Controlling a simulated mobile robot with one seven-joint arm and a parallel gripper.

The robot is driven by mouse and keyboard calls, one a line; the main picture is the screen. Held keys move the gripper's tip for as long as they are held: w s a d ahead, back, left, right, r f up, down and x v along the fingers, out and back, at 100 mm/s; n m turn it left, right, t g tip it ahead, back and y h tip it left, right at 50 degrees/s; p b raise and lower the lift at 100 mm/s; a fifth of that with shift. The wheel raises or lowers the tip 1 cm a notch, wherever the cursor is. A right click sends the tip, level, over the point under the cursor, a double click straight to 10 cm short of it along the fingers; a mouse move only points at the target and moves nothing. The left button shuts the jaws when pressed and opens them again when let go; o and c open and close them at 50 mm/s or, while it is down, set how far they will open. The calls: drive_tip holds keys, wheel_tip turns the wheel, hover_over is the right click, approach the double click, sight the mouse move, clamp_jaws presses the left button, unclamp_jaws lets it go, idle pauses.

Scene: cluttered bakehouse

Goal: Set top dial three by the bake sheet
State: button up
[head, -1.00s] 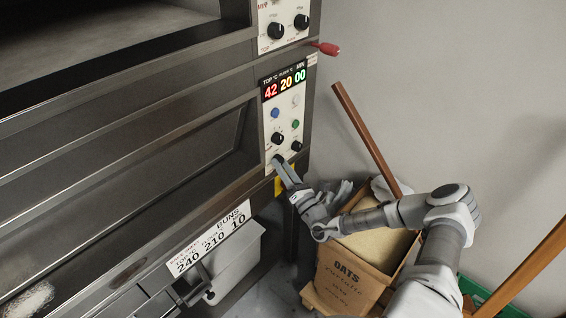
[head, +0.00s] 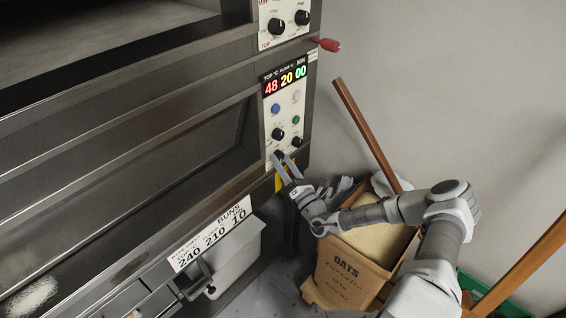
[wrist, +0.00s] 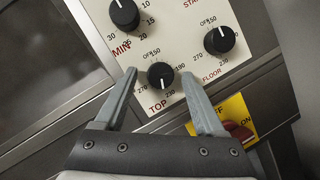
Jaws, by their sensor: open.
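The black TOP dial (wrist: 160,75) sits low on the control panel in the wrist view. Its white mark is on the lower side of the knob. My gripper (wrist: 160,73) is open, with one finger on each side of this dial; I cannot tell whether they touch it. In the head view my gripper (head: 283,158) is at the panel's bottom edge and largely hides the dial. The bake sheet (head: 212,234) below the oven door reads BUNS, 240 210 10. The panel display (head: 285,80) reads 48, 20, 00.
The FLOOR dial (wrist: 219,40) and MIN dial (wrist: 124,14) are close by. A yellow switch plate (wrist: 228,118) with a red switch is near the right finger. An oats box (head: 345,276) stands under my arm. A wooden pole (head: 366,135) leans behind it.

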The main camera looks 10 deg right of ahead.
drive_tip(key=b+v, duration=0.1)
drive_tip(key=v, duration=1.6)
drive_tip(key=shift+s+f, duration=0.15)
drive_tip(key=shift+s, duration=0.05)
